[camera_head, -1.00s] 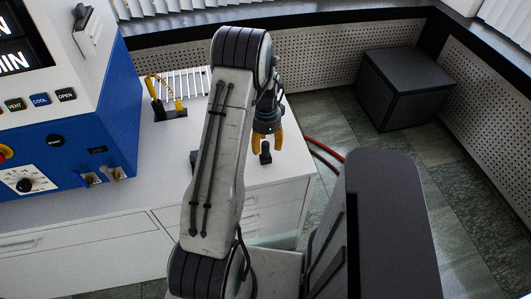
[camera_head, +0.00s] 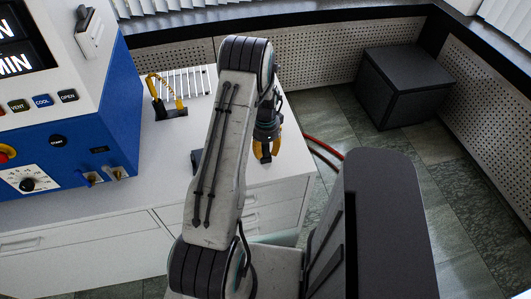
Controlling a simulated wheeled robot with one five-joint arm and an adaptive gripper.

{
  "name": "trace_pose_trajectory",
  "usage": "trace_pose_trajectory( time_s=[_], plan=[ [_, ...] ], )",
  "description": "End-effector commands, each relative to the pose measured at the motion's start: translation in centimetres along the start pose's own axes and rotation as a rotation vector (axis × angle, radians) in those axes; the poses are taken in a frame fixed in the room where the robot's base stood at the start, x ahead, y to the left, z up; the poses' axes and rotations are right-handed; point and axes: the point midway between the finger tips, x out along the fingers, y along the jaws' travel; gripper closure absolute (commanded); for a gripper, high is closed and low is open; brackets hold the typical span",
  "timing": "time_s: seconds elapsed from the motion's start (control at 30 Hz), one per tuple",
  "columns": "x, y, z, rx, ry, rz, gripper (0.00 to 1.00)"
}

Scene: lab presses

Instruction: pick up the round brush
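My gripper (camera_head: 266,157), with yellow fingers, points down over the right end of the white counter. A small dark upright thing (camera_head: 265,151) shows between its fingers; it may be the round brush, but its shape is mostly hidden. The fingers stand on either side of it, and I cannot tell whether they press on it. Another dark item (camera_head: 195,160) on the counter is partly hidden behind my arm.
The white counter (camera_head: 150,190) has drawers below. A blue and white press (camera_head: 105,130) stands at left. A yellow tool on a black base (camera_head: 168,108) stands behind. Red hoses (camera_head: 322,150) run past the counter's right edge. A dark box (camera_head: 402,85) sits on the floor.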

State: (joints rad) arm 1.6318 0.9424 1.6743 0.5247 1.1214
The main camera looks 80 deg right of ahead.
Motion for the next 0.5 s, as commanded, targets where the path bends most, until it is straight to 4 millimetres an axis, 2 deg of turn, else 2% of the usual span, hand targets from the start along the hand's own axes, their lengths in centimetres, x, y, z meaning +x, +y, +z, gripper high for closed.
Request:
trace_pose_trajectory(
  time_s=[0.07,0.37,0.5],
  plan=[
    [-0.02,0.0,0.0,0.0,0.0,0.0,0.73],
    [-0.01,0.01,0.0,0.0,0.0,0.0,1.0],
    [0.0,0.02,0.0,0.0,0.0,0.0,1.0]
  ],
)
